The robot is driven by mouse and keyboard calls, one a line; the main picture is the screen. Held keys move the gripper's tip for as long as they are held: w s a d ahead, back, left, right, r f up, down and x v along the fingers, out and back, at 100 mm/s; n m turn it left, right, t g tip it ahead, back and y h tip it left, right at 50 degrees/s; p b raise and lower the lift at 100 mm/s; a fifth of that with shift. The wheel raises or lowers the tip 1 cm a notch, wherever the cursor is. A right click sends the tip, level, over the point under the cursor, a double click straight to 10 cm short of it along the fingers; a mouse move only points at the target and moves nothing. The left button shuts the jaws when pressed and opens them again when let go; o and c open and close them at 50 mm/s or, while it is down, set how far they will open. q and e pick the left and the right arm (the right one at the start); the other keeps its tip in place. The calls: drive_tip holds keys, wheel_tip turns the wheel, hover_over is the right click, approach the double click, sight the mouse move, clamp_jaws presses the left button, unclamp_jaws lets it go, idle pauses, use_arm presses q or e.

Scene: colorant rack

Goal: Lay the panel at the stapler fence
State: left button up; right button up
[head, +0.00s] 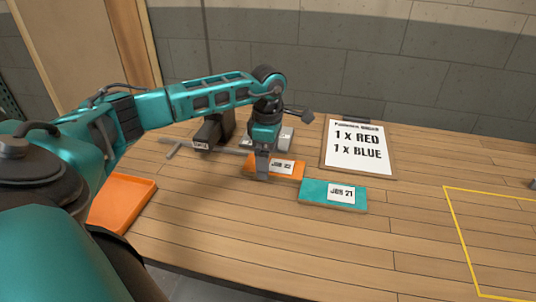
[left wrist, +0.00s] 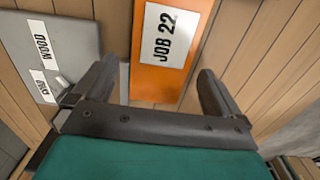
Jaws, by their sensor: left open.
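An orange panel (head: 258,165) with a white "JOB 22" label lies flat on the wooden bench; it also shows in the left wrist view (left wrist: 150,80). A teal panel (head: 312,192) labelled "JOB 21" lies to its right and nearer. My left gripper (head: 262,177) points down at the orange panel's left part. In the left wrist view my left gripper (left wrist: 155,82) is open, with the orange panel's end showing between its fingers. Whether they touch it is unclear. A black block, apparently the stapler (head: 213,131), stands behind left, with a grey bar (head: 232,150) beside it. My right gripper is not in view.
A grey block (left wrist: 45,45) with "WOOD" and another label sits close beside the orange panel. A clipboard sheet (head: 358,147) reads "1 x RED, 1 x BLUE". An orange tray (head: 143,186) is at left. A yellow outline (head: 455,225) marks clear bench at right.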

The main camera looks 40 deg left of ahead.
use_arm(q)
wheel_tip(320, 180, up, 13)
drive_tip(key=shift+p, duration=0.4)
idle(0.8)
